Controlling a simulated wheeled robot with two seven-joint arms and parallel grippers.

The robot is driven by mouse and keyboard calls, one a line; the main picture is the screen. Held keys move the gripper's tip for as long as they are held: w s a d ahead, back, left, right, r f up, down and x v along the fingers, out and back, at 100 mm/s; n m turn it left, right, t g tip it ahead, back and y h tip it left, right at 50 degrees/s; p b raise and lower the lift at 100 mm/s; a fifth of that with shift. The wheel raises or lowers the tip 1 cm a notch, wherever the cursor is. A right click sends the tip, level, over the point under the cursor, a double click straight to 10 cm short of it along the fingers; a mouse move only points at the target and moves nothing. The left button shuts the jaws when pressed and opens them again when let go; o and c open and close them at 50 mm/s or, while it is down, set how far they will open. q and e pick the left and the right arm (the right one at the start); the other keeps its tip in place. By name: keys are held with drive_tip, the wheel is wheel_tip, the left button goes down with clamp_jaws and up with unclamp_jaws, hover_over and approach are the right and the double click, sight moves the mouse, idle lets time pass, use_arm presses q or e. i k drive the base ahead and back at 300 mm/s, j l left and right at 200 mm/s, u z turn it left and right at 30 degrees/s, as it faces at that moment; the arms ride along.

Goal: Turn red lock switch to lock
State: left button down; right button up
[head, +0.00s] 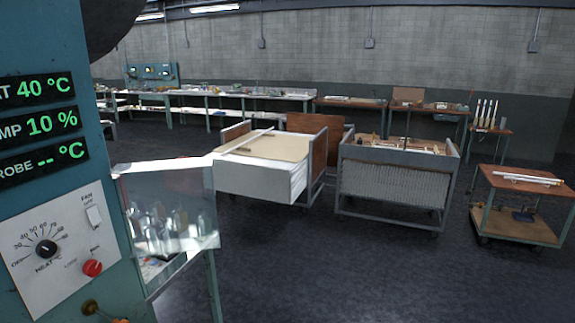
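The red lock switch (92,267) is a round red knob low on the right of a light grey control plate (48,263), at the lower left of the head view. Small lettering sits above and to the left of it, too small to read surely. I cannot tell which way the knob is turned. Neither of my grippers is in view, and nothing touches the red knob.
The teal cabinet (120,262) fills the left side. A black heat dial (47,249) and a white fan switch (94,216) sit near the red knob. A clear panel (165,205) juts right. Carts (395,185) stand farther off; dark floor (360,275) is open between.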

sight(92, 268)
drive_tip(key=u, duration=1.35)
